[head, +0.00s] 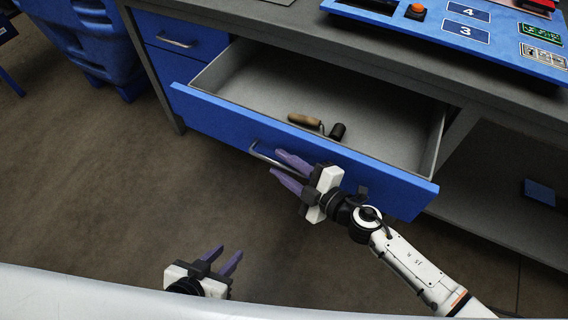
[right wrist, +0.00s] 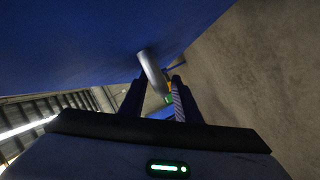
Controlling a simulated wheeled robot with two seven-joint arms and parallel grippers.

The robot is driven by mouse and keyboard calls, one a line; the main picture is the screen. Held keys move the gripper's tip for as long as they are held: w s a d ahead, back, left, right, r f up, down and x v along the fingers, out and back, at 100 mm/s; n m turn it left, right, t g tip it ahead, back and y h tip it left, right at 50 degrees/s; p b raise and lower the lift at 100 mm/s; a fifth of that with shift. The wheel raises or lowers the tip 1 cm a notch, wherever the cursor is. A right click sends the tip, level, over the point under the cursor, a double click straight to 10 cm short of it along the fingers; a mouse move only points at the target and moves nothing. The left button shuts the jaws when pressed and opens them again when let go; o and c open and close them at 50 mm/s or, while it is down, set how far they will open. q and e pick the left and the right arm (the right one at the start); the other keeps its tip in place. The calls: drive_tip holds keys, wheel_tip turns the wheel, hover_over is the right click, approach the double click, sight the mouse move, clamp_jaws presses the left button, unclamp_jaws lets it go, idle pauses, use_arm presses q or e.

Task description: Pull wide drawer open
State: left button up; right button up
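The wide drawer (head: 300,135) stands pulled well out of the desk, its grey inside showing. Its blue front carries a metal bar handle (head: 257,152), partly hidden by my right gripper's fingers. My right gripper (head: 275,162) is at the handle with its purple fingers apart. In the right wrist view the handle (right wrist: 152,72) lies between the two spread fingers, and I see no clear grip on it. My left gripper (head: 230,250) is open and empty, low in the head view, away from the drawer.
A wooden-handled tool (head: 305,120) with a dark roller-like end lies in the drawer. A smaller closed drawer (head: 180,36) is at the left. A blue panel (head: 465,30) sits on the desktop. Blue bins (head: 85,40) stand at the far left. The floor before the drawer is clear.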

drive_tip(key=v, duration=1)
drive_tip(key=shift+s+p, duration=0.15)
drive_tip(key=shift+p, duration=0.3)
drive_tip(key=s+d+f+m+g+h, duration=0.1)
drive_tip(key=s+d+f+m+h, duration=0.8)
drive_tip(key=m, duration=1)
drive_tip(key=s+d+f, duration=0.2)
drive_tip(key=s+d, duration=0.2)
drive_tip(key=shift+s+g, duration=0.3)
drive_tip(key=shift+s, duration=0.1)
